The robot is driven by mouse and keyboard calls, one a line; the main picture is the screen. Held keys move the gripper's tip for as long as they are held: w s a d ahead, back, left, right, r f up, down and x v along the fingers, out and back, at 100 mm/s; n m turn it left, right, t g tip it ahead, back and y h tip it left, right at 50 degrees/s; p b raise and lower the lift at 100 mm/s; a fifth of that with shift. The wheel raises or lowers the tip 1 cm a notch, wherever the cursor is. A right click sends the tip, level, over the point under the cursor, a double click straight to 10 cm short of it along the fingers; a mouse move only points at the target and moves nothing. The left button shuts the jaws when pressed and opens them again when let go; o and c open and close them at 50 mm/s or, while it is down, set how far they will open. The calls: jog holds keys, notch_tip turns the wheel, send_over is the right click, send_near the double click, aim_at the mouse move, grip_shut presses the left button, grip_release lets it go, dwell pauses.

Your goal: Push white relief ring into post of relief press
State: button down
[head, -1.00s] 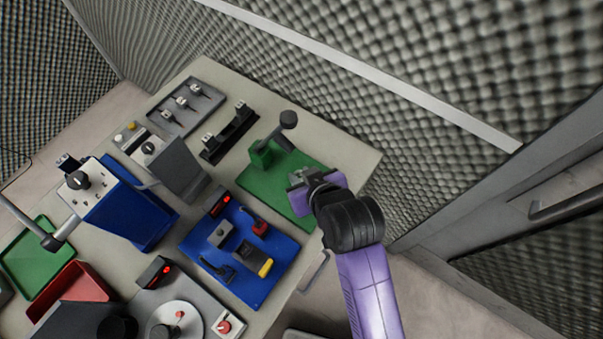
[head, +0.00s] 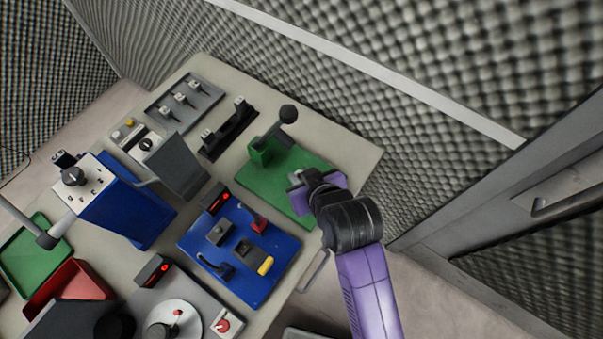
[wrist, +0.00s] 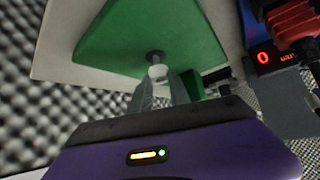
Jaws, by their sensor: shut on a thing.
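The relief press is the green plate (head: 290,175) with a green block (head: 261,151) and a black-knobbed lever (head: 286,117). My gripper (head: 305,180) is over the plate's right part in the head view. In the wrist view my gripper (wrist: 163,92) is shut on a small white ring (wrist: 158,72) at its fingertips. A dark round-topped part (wrist: 155,57), perhaps the post, shows just beyond the ring against the green. I cannot tell whether ring and post touch. In the head view my wrist hides most of the ring.
A blue plate (head: 232,283) with small fixtures lies left of the green one. A black bracket (head: 231,135) and a grey tray (head: 190,91) stand behind. The table edge and a foam wall (head: 440,180) are close on the right.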

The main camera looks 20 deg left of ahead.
jog(key=shift+f+b, duration=0.6)
jog(key=shift+f, duration=0.5)
jog(key=c, duration=1.1)
grip_release()
jog(key=shift+c, duration=0.2)
jog(key=v, duration=0.7)
jog(key=shift+s+d+r+b, duration=0.15)
jog(key=shift+s+r+b, duration=0.1)
jog(key=shift+s+b, duration=0.1)
